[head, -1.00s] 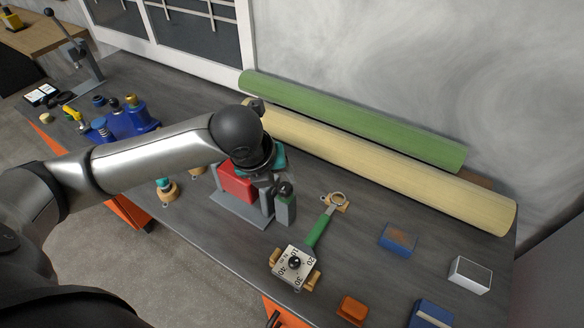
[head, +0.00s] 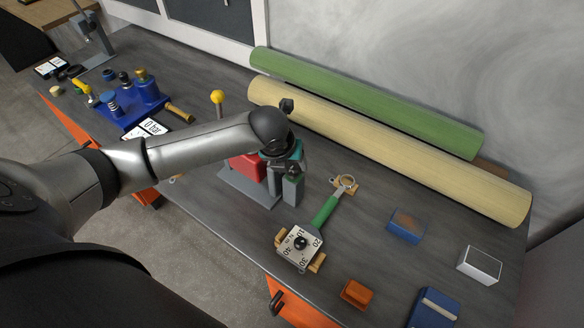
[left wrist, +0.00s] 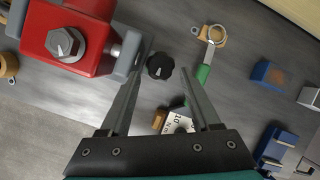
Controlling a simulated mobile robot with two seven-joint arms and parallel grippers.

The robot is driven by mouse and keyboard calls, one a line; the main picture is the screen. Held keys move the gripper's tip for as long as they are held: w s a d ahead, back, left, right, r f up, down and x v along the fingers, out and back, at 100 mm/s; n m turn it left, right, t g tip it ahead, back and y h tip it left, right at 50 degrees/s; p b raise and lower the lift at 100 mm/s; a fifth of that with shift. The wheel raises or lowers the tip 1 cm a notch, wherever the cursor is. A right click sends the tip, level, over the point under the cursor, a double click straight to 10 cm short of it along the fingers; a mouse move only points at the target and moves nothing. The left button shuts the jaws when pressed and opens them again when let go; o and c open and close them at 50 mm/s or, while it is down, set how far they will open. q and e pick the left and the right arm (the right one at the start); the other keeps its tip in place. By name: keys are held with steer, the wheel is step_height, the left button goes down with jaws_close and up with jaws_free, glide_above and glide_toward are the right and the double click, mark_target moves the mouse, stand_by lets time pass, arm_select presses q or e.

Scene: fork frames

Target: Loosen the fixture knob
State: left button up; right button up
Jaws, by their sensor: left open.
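The fixture stands mid-bench with a red block (head: 246,166) on a grey base (head: 238,184). A black ridged knob (left wrist: 160,66) shows right of the red block, between the finger ends of my left gripper (left wrist: 166,76). The fingers are open and apart, and I see no clear contact with the knob. My right gripper is out of view.
A green-handled wrench (head: 325,212) and a numbered dial box (head: 299,245) lie just right of the fixture. Blue, white and orange boxes (head: 356,292) stand farther right. Two long rolls (head: 400,150) lie behind. A blue holder (head: 130,105) stands left.

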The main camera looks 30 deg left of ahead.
mark_target(294, 171)
arm_select(q)
steer(key=shift+x, duration=1.25)
jaws_close()
